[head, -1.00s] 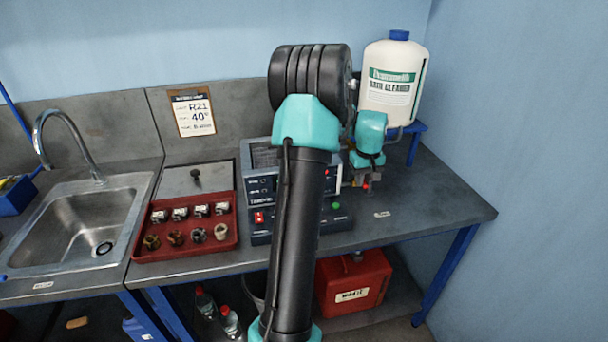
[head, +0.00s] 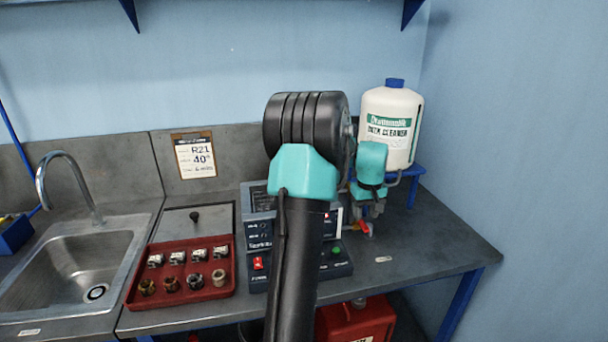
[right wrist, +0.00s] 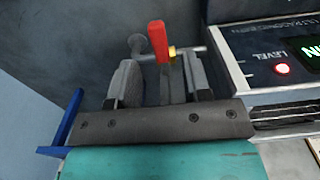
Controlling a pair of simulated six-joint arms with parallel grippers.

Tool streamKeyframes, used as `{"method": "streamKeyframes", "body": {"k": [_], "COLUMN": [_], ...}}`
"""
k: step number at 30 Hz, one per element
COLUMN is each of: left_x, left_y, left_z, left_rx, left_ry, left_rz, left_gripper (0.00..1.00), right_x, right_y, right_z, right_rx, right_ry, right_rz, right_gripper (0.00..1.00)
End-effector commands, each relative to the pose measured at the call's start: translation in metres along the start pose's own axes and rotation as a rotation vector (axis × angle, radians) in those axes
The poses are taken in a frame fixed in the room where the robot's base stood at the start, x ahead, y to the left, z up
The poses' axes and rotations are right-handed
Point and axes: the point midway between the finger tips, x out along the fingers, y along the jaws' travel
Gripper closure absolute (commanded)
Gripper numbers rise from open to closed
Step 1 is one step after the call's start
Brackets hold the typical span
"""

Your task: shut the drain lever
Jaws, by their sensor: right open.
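The drain lever (head: 364,228) is a small red handle low in front of the stand at the right of the bench. In the right wrist view the red lever (right wrist: 158,41) stands out from a brass fitting (right wrist: 172,52) on a thin metal pipe. My right gripper (head: 370,211) is open just above the lever in the head view. In the right wrist view its two grey fingers (right wrist: 159,76) lie either side of the lever's line, with a gap around it. I cannot tell whether they touch it. My left gripper is not in view.
A white cleaner jug (head: 391,125) stands on a blue stand (head: 421,171) behind the gripper. The instrument with its display (right wrist: 296,61) is close to the right in the wrist view. A red tray (head: 222,258) and a sink (head: 70,262) lie left. The front right bench is mostly clear.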

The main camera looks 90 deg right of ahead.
Motion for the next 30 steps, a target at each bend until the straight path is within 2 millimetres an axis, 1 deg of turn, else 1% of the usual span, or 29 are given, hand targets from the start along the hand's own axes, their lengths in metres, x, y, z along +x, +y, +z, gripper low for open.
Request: {"method": "streamKeyframes", "body": {"k": [1,9,15,18,21,24,30], "left_x": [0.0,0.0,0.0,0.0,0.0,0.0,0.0], "left_y": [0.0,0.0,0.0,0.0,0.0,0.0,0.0], "left_z": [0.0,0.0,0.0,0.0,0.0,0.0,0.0], "left_rx": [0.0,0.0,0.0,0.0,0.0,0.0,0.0], "left_ry": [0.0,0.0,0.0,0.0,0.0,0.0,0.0], "left_rz": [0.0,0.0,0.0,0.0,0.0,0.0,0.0], "left_gripper": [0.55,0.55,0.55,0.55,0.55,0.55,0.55], "right_x": [-0.01,-0.063,-0.101,-0.116,-0.126,-0.132,-0.133], "right_y": [0.0,0.001,0.0,0.0,0.0,0.0,0.0], "right_z": [0.0,0.0,0.0,0.0,0.0,0.0,0.0], "right_rx": [0.0,0.001,0.001,0.001,0.001,0.001,0.001], "right_ry": [0.002,0.002,0.002,0.002,0.0,0.0,-0.002], "right_rz": [0.001,0.002,0.001,0.001,0.0,-0.001,-0.001], "right_gripper": [0.55,0.55,0.55,0.55,0.55,0.55,0.55]}}
